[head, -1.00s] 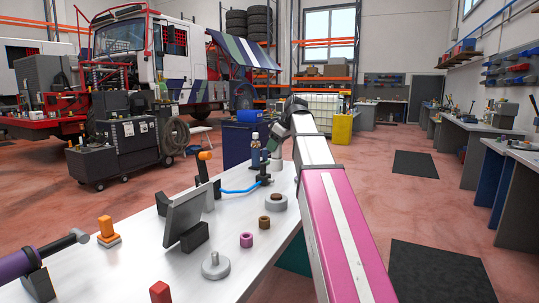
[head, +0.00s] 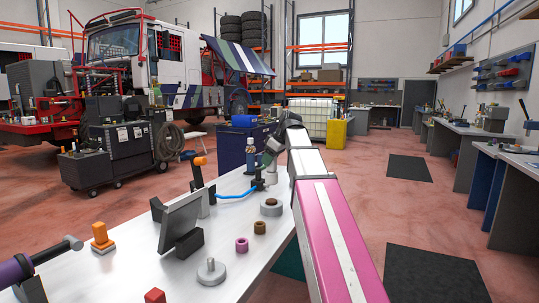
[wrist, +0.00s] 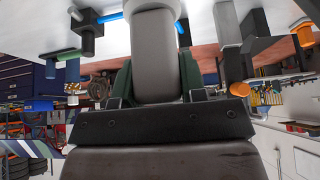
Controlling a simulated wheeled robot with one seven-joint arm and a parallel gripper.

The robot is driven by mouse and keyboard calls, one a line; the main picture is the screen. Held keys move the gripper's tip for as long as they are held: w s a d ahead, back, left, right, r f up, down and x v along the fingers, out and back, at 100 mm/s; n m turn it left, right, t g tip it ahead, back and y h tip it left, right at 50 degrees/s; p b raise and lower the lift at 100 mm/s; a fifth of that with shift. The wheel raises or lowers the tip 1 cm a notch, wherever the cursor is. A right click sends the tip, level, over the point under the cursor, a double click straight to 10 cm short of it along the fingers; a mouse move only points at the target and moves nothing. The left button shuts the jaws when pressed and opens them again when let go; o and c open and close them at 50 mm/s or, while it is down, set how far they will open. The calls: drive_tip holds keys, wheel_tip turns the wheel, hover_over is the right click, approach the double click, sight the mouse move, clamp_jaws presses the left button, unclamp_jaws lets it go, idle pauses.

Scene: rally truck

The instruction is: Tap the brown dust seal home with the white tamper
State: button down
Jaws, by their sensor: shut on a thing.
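My gripper (head: 270,153) is at the far end of my arm, over the back of the white workbench (head: 130,275). It is shut on the white tamper (wrist: 153,65), a pale thick cylinder between the green-edged fingers in the wrist view. In the head view the pale tamper (head: 272,171) hangs below the gripper. A grey round housing (head: 271,211) stands on the bench nearer the camera, with the brown dust seal (head: 270,202) showing at its top centre. How deep the seal sits cannot be told. The tamper is apart from it, farther back.
A loose brown ring (head: 260,227), a purple ring (head: 242,244) and a grey disc with a stud (head: 211,272) stand in front of the housing. A dark tilted panel (head: 180,225), an orange-topped post (head: 199,161) and a blue hose (head: 237,195) lie to its left.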

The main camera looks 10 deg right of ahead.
sight(270, 168)
drive_tip(key=shift+f, duration=0.65)
wheel_tip(270, 168, down, 6)
drive_tip(key=shift+f, duration=0.1)
drive_tip(key=shift+w+r, duration=0.1)
drive_tip(key=shift+r, duration=1.5)
drive_tip(key=shift+r, duration=0.1)
drive_tip(key=shift+r, duration=1.35)
